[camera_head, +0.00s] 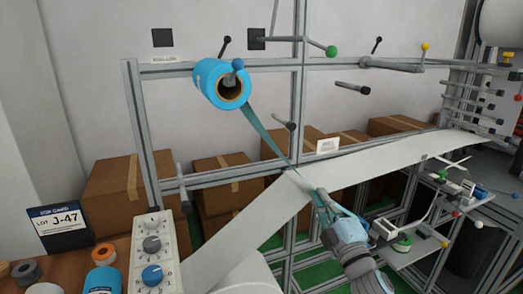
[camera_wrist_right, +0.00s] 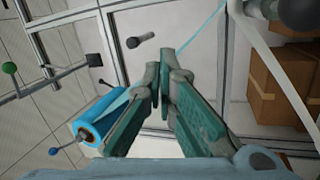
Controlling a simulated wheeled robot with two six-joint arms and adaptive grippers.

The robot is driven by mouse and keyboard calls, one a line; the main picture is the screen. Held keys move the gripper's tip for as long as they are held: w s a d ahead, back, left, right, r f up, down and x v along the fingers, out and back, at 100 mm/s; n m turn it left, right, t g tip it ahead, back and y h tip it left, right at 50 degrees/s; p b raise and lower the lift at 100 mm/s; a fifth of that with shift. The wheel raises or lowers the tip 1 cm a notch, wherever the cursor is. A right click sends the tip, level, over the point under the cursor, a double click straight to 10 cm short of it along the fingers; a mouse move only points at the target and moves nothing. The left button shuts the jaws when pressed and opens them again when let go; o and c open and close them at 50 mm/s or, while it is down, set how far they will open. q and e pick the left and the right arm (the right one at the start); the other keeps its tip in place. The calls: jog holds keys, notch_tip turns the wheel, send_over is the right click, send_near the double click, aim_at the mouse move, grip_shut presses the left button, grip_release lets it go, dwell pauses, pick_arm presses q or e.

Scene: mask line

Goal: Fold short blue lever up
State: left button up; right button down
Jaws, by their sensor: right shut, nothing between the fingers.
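The short blue lever, with a blue ball knob (camera_head: 237,65), is at the front end of the blue roll (camera_head: 212,83) on the upper frame. In the right wrist view a blue knob (camera_wrist_right: 54,151) on a short rod sticks out beside the blue roll (camera_wrist_right: 92,125), at lower left. My right gripper (camera_head: 316,193) is below and right of the roll, well apart from the lever, by the white web. In its wrist view the right gripper (camera_wrist_right: 163,65) has its fingers together with nothing between them. My left gripper is not in view.
A teal strip (camera_head: 265,133) runs from the roll down to the white web (camera_head: 245,222). A green-knobbed lever (camera_head: 330,51), a yellow-knobbed lever (camera_head: 424,47) and several dark pegs stick out of the frame. A control box (camera_head: 152,250) stands at lower left. Cardboard boxes (camera_head: 115,190) stand behind.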

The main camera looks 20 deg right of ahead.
aim_at(234, 73)
notch_tip(234, 73, up, 16)
jog(key=a+n+t+y, duration=0.2)
jog(key=n+y, duration=1)
jog(key=n, duration=0.4)
jog(key=s+a+r+n+g+y, duration=0.1)
jog(key=s+r+n+g+y, duration=0.35)
jog(key=n, duration=0.75)
jog(key=s+a+r+n+g+y, duration=0.15)
jog(key=r+n+g+y, duration=0.35)
jog(key=n+g, duration=0.5)
pick_arm(q)
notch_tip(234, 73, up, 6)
jog(key=p, duration=0.5)
jog(key=shift+p, duration=0.35)
pick_arm(e)
jog(key=w+a+r, duration=0.2)
jog(key=w+a, duration=0.1)
jog(key=a, duration=0.2)
jog(key=w+a+r+n+t, duration=0.1)
jog(key=w+a+r, duration=0.1)
jog(key=a, duration=0.4)
jog(key=shift+w+h, duration=0.35)
jog(key=shift+w, duration=0.05)
